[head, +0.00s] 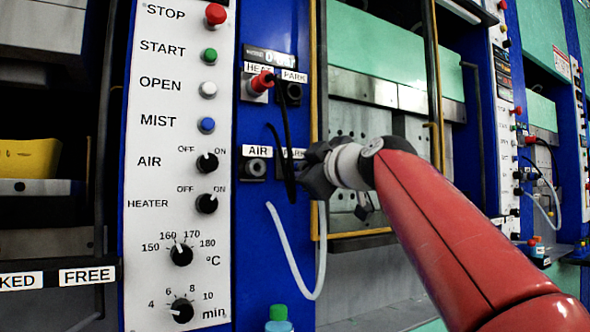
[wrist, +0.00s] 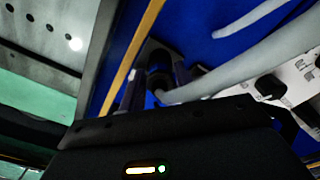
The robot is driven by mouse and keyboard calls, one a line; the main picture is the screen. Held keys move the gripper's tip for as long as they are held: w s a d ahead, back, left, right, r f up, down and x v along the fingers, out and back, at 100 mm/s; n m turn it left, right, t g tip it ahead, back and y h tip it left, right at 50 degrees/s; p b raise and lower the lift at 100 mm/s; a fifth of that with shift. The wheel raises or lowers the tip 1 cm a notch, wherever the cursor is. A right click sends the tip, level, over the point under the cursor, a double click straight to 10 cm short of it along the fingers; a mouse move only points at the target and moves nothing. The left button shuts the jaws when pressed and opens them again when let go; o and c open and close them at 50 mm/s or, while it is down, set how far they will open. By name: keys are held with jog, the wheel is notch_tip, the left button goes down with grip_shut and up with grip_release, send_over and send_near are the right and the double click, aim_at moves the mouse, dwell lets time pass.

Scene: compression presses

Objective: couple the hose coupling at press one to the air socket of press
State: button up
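The air socket (head: 255,167) is a dark round port under the AIR label on press one's blue panel; nothing is plugged into it. My gripper (head: 310,172) is at the AIR row, right of that socket, over the park position beside it. The white air hose (head: 300,275) loops down and rises to my gripper. In the wrist view the hose (wrist: 215,84) runs into a dark coupling (wrist: 158,78) between my gripper's dark fingers (wrist: 155,85). Whether the fingers press on the coupling, and whether it sits in the park holder, I cannot tell.
A red plug (head: 262,82) with a black cable sits in the HEAT socket above. The white control panel (head: 150,235) with buttons and knobs is left. A yellow rail (head: 318,120) stands just right of the blue panel. A green-capped bottle (head: 278,318) is below.

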jog(key=c, duration=0.6)
jog(key=shift+b+v, duration=1.05)
jog(key=shift+v, duration=0.8)
jog(key=b+v, duration=0.1)
jog(key=v, duration=0.2)
jog(key=shift+s+d+r+b, duration=0.15)
jog(key=shift+s+d+b, duration=0.1)
jog(key=shift+b, duration=0.1)
